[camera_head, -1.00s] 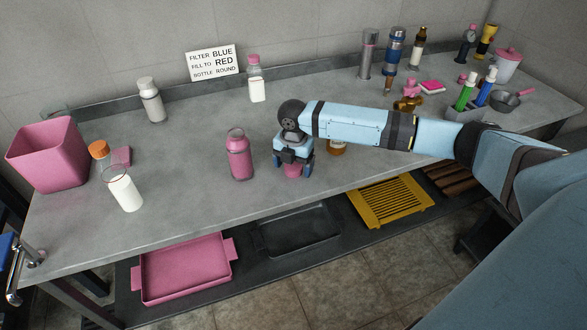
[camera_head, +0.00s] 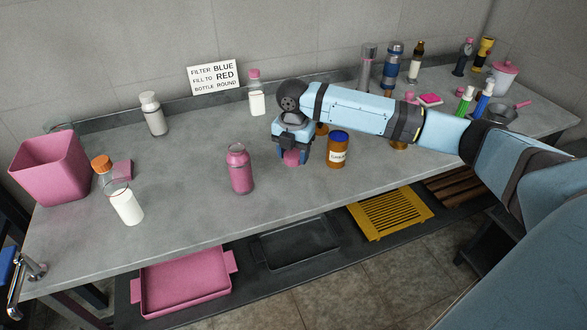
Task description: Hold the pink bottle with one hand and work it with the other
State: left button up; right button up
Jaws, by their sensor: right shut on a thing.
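The pink bottle (camera_head: 240,172) stands upright on the grey counter, left of my right gripper and apart from it. My right gripper (camera_head: 291,158) points down low over the counter, shut on a small rounded pink thing (camera_head: 291,157). The fingers hide part of that thing, so I cannot tell exactly what it is. My left gripper is not in view.
An amber jar with a blue lid (camera_head: 337,150) stands close right of my right gripper. White bottles stand behind. A pink tray (camera_head: 185,283) is below. The counter's front middle is clear.

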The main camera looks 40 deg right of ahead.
aim_at(293, 154)
pick_arm(q)
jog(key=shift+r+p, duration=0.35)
jog(key=shift+p, duration=0.1)
pick_arm(e)
notch_tip(293, 154, up, 11)
jog(key=shift+f, duration=0.2)
